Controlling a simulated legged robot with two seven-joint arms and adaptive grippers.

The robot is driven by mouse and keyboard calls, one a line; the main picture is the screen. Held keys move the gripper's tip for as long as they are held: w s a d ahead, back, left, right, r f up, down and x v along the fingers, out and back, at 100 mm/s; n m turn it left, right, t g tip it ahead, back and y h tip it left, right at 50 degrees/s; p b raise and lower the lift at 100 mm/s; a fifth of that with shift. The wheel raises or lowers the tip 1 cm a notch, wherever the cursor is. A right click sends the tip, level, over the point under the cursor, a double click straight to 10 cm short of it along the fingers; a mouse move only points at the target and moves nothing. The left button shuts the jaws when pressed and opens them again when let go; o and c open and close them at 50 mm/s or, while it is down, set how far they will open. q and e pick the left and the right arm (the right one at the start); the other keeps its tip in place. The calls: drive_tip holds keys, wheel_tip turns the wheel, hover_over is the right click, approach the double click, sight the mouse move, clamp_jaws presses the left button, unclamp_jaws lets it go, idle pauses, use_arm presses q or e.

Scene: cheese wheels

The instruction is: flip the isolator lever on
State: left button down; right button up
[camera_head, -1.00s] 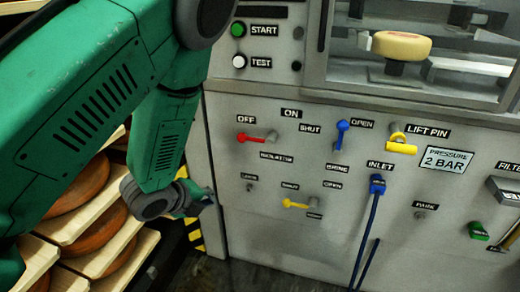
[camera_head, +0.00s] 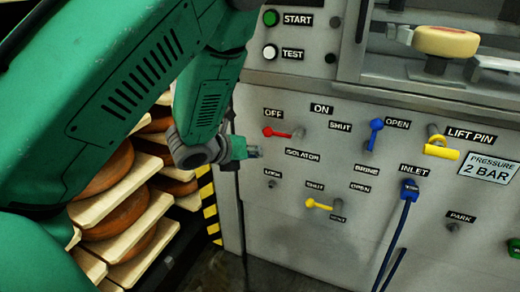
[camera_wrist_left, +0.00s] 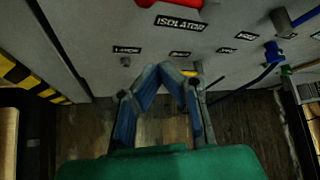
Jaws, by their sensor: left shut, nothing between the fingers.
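The isolator lever (camera_head: 280,132) is red and lies level on the grey panel, its round knob to the left under the OFF label (camera_head: 273,113). The ON label (camera_head: 321,108) is to its right and the ISOLATOR label (camera_head: 302,154) below it. Part of the red lever (camera_wrist_left: 180,3) shows at the top edge of the left wrist view. My left gripper (camera_head: 254,152) is shut and empty, below and a little left of the lever knob, apart from it in the picture. Its fingers (camera_wrist_left: 164,72) come together below the ISOLATOR label (camera_wrist_left: 179,23) in the wrist view. My right gripper is not in view.
A blue lever (camera_head: 374,134), a yellow lever (camera_head: 318,204), a yellow lift pin (camera_head: 441,150) and a blue inlet plug (camera_head: 409,190) with a hanging hose are on the panel. Shelves with cheese wheels (camera_head: 108,176) stand at the left, beside a yellow-black striped post (camera_head: 209,209).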

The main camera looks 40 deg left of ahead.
use_arm(q)
drive_tip(key=a+b+x, duration=0.1)
drive_tip(key=b+x, duration=0.1)
drive_tip(key=x, duration=0.7)
drive_tip(key=shift+w+a+r, duration=0.1)
drive_tip(key=shift+a+r, duration=0.2)
drive_tip(key=shift+r, duration=0.55)
drive_tip(key=shift+w+a+r, duration=0.1)
drive_tip(key=shift+a+r, duration=0.2)
drive_tip(key=shift+r, duration=0.55)
